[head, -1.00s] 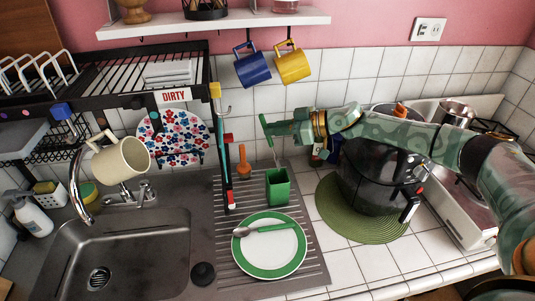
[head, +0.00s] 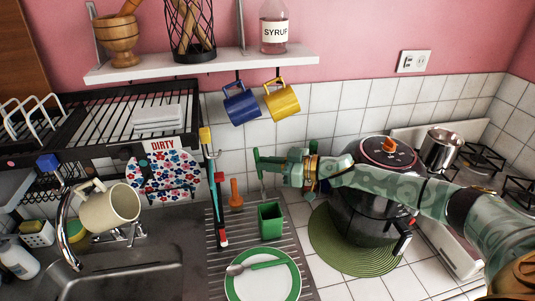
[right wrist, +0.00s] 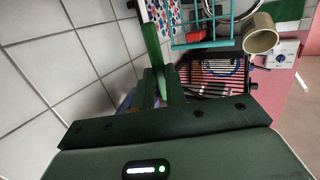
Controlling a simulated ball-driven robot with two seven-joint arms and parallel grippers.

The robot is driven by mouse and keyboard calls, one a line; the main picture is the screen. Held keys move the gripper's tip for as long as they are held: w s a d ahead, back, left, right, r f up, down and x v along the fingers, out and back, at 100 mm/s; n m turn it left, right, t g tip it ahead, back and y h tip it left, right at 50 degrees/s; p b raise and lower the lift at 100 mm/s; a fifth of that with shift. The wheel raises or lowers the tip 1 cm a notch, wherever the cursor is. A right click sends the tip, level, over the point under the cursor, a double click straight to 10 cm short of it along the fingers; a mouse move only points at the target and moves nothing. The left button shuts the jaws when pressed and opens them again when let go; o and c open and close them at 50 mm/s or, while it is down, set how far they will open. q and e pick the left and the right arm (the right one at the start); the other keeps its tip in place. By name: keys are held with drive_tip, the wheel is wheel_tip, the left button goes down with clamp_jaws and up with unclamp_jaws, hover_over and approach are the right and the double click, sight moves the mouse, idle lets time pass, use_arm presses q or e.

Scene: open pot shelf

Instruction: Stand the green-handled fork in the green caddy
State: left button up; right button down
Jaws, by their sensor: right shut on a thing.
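The green caddy (head: 270,223), an open square cup, stands on the ribbed drainboard behind the plate. My right gripper (head: 268,163) is shut on the green-handled fork (head: 257,160), above and slightly left of the caddy. The fork's metal end hangs down close to the caddy's rim; I cannot tell whether it is over the opening or behind it. In the right wrist view the green fork handle (right wrist: 152,42) sticks up between the fingers. The fork's lower end is hidden there. My left gripper is not in view.
A green-rimmed plate (head: 283,290) with a green-handled spoon (head: 266,265) lies in front of the caddy. An orange brush (head: 236,196) and a rack post stand left. A dark pot (head: 362,215) on a green mat (head: 327,250) is right. Mugs (head: 240,103) hang above.

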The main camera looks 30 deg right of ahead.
use_arm(q)
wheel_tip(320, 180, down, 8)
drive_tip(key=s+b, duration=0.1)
drive_tip(key=b, duration=0.7)
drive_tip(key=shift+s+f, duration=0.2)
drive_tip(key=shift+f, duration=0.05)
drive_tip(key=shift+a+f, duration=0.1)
idle(0.4)
